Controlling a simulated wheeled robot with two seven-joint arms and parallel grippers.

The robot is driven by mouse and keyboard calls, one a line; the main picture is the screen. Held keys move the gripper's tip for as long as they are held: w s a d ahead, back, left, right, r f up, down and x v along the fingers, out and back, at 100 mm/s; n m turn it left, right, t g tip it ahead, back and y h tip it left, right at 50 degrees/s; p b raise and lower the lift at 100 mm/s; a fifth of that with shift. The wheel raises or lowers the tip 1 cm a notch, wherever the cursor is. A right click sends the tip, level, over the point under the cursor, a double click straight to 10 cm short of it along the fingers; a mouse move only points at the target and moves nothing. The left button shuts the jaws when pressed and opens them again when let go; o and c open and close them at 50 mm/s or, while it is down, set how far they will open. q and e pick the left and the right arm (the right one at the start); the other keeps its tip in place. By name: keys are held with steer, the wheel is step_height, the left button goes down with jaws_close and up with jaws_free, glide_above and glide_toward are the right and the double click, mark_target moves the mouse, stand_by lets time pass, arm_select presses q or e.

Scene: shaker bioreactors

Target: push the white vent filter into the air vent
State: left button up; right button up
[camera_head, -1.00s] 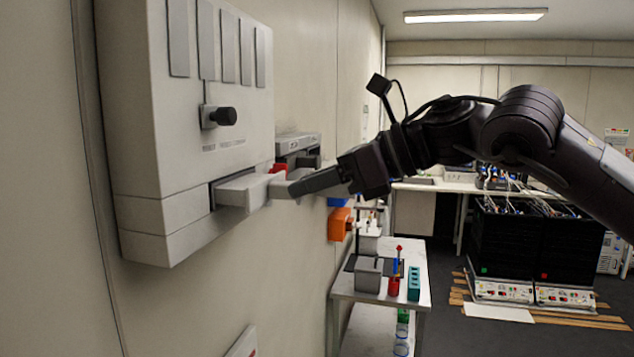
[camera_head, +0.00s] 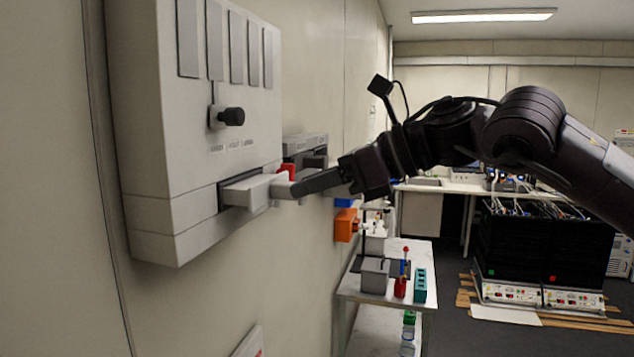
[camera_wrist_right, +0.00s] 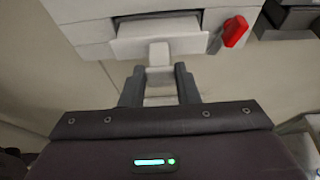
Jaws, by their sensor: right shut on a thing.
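The white vent filter (camera_head: 250,190) is a pale block with a small handle. It sits partly inside the dark slot of the air vent (camera_head: 215,200), low on a white wall box, and its outer part sticks out. It also shows in the right wrist view (camera_wrist_right: 158,38), roughly level in the slot. My right gripper (camera_head: 298,188) is shut on the filter's handle; in the right wrist view its fingers (camera_wrist_right: 159,85) stand on either side of the handle. How deep the filter's inner end lies is hidden. My left gripper is not in view.
A black knob (camera_head: 231,116) juts from the wall box above the slot. A red piece (camera_wrist_right: 235,31) is right of the slot, near a dark grey unit (camera_head: 305,143). Orange (camera_head: 346,225) and blue bins hang farther along the wall. A small table (camera_head: 390,290) stands below.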

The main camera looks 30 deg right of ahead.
mark_target(285, 182)
steer(key=shift+w+a, duration=1.3)
steer(key=shift+w, duration=0.2)
stand_by(2.1)
steer(key=o, duration=1.1)
steer(key=shift+c, duration=0.2)
steer(key=shift+s+d+r+b, duration=0.1)
steer(key=shift+s+d+b, duration=0.2)
steer(key=shift+b, duration=0.15)
steer(key=b+v, duration=0.3)
steer(key=v, duration=0.4)
steer(key=shift+w+a+r, duration=0.1)
